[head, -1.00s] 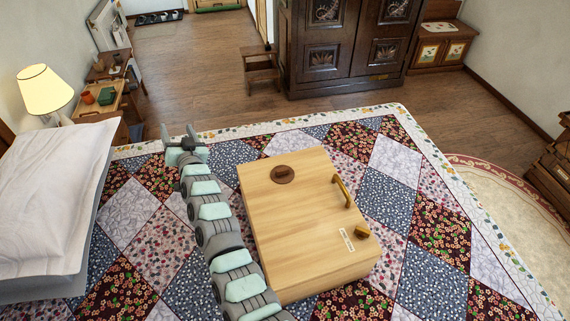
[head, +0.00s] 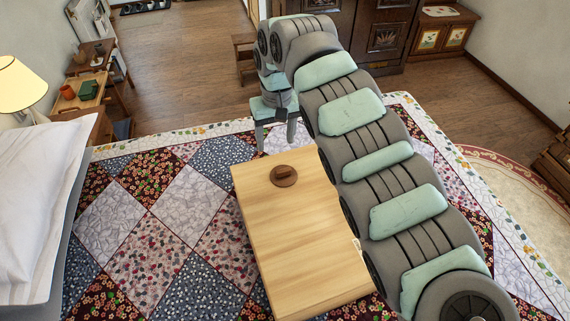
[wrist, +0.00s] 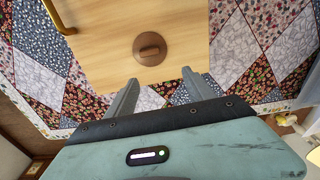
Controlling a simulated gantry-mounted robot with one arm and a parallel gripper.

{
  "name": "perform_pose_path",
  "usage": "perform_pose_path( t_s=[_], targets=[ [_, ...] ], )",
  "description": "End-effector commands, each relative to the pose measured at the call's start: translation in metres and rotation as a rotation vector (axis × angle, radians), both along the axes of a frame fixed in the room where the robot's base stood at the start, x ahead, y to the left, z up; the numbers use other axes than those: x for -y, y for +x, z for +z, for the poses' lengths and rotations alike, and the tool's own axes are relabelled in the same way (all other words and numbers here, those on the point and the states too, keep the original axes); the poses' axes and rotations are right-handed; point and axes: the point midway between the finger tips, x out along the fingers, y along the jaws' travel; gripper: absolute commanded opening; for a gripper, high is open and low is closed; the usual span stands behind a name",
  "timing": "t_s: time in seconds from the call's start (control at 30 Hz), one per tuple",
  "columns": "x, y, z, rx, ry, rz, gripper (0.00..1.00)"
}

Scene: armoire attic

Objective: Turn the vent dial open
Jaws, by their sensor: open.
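A round brown dial (head: 284,176) with a raised bar handle sits on the top of a light wooden box (head: 285,240), near the box's far edge. In the wrist view the dial (wrist: 149,48) lies ahead of my gripper, roughly between the lines of its fingers. My gripper (head: 275,140) is open and empty, fingers pointing down, just beyond the box's far edge and apart from the dial. The fingers also show in the wrist view (wrist: 158,80). My arm hides the box's right side in the head view. A brass handle (wrist: 60,20) shows at the wrist view's upper left.
The box rests on a patchwork quilt (head: 140,215). A white-covered bed or cushion (head: 50,180) and a lamp (head: 20,85) stand at the left. A dark wooden armoire (head: 385,35) stands at the back. The quilt left of the box is clear.

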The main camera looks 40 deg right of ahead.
Motion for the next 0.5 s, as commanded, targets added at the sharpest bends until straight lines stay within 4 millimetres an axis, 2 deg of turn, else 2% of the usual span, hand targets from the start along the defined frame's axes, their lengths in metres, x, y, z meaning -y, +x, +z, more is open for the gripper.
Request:
perform_pose_path(
  t_s=[0.03,0.1,0.27,0.5],
  targets=[
    [0.003,-0.013,0.000,-0.035,-0.001,-0.008,0.62],
    [0.004,-0.023,0.001,-0.063,-0.001,-0.013,0.62],
    [0.005,-0.026,-0.009,-0.072,0.001,-0.015,0.62],
    [0.003,-0.027,-0.052,-0.074,0.002,-0.015,0.62]
  ],
)
